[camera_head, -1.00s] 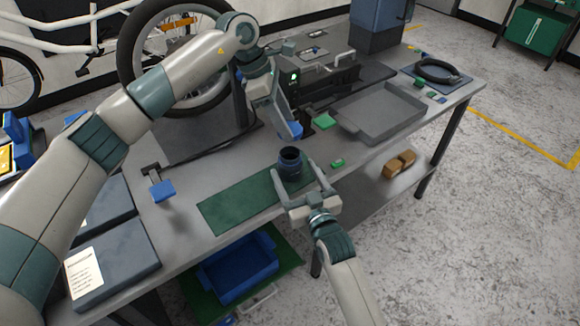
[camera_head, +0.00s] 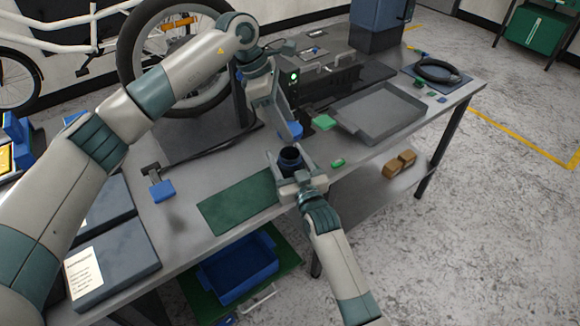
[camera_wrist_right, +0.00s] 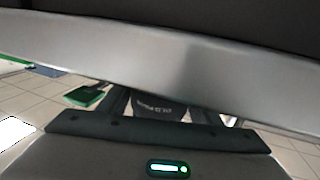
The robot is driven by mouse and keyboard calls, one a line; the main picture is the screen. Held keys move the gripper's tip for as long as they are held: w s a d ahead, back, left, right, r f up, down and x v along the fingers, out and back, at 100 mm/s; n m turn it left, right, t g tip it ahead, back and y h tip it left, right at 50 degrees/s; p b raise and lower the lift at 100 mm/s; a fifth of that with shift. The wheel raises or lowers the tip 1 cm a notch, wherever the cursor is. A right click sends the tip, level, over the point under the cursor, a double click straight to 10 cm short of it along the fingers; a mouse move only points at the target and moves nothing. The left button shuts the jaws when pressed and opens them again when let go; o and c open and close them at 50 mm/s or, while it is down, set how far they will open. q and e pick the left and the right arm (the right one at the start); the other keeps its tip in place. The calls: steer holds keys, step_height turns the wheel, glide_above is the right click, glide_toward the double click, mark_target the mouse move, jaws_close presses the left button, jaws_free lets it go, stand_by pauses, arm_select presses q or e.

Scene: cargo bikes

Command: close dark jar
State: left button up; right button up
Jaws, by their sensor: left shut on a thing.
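The dark jar (camera_head: 290,158) stands upright on the table beside the green mat, its round mouth uncovered. My right gripper (camera_head: 289,166) has its fingers on both sides of the jar and looks open; contact is hard to tell. In the right wrist view, the jar (camera_wrist_right: 158,106) with pale lettering shows between the fingers. My left gripper (camera_head: 285,131) is above and behind the jar, shut on a small blue piece (camera_head: 294,130). That piece is partly hidden, and I cannot tell whether it is a lid.
A green mat (camera_head: 238,202) lies left of the jar. A grey tray (camera_head: 380,112) stands to the right. Small green blocks (camera_head: 324,122) (camera_head: 338,163) lie close by. A blue block (camera_head: 162,190) is at the left. A blue bin (camera_head: 238,268) is below the table's front edge.

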steer(key=c, duration=1.1)
arm_select(q)
glide_above(290, 164)
steer(key=w+a, duration=0.1)
steer(key=w, duration=0.2)
steer(key=shift+s+f, duration=0.1)
steer(key=shift+f, duration=2.4)
arm_select(e)
steer(key=shift+o, duration=0.2)
arm_select(q)
steer(key=shift+f, duration=0.9)
steer(key=shift+f, duration=0.55)
